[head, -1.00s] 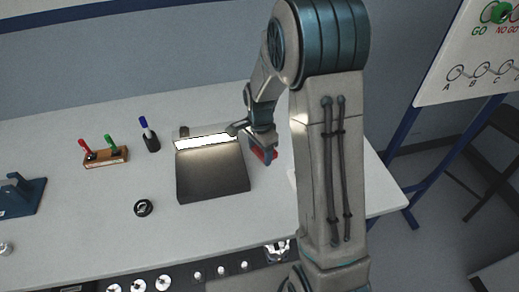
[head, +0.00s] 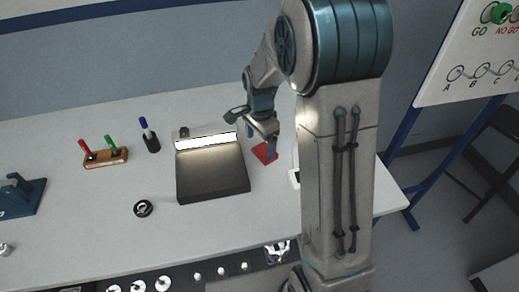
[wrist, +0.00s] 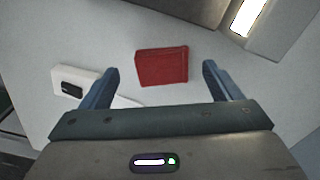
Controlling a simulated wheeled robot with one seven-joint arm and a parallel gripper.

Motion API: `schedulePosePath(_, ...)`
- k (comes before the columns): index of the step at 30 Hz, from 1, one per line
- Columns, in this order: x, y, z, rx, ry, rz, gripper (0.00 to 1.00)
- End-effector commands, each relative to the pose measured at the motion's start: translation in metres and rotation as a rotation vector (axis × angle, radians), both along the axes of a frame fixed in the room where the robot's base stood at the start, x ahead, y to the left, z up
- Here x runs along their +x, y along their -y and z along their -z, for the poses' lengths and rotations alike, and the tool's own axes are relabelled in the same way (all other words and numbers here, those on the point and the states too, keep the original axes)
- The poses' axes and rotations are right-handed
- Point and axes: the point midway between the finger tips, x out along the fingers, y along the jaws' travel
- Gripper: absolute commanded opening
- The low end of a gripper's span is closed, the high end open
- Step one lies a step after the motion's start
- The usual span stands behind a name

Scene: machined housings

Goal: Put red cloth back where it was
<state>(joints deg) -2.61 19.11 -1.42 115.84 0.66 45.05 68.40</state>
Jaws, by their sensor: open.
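The red cloth (head: 264,152) lies flat on the white table, just right of the dark box with the lit strip. In the wrist view the red cloth (wrist: 162,66) is a folded rectangle lying beyond and between my fingertips, apart from both. My gripper (head: 262,143) is above the cloth at the end of my arm. In the wrist view my gripper (wrist: 158,72) is open, with blue fingers spread wide and nothing between them.
The lit dark box (head: 212,172) stands left of the cloth. A small white device with a dark window (wrist: 72,82) lies near the left finger. A pen holder (head: 106,158), a black pen cup (head: 151,141) and a dark ring (head: 143,208) are further left.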

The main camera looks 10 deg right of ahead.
Motion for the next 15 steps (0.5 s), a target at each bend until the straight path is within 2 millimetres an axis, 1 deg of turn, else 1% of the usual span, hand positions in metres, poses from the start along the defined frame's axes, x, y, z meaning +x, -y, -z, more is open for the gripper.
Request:
schedulePosePath(1,0.001,0.000,-0.013,0.000,0.006,0.000,0.84)
schedulePosePath(6,0.000,0.000,-0.047,0.001,0.005,0.000,0.84)
schedulePosePath(9,0.001,0.000,-0.061,0.000,0.003,0.000,0.84)
schedulePosePath(13,-0.001,0.000,-0.071,0.001,0.002,-0.003,0.84)
schedulePosePath(15,-0.004,0.000,-0.076,0.001,0.005,-0.021,0.84)
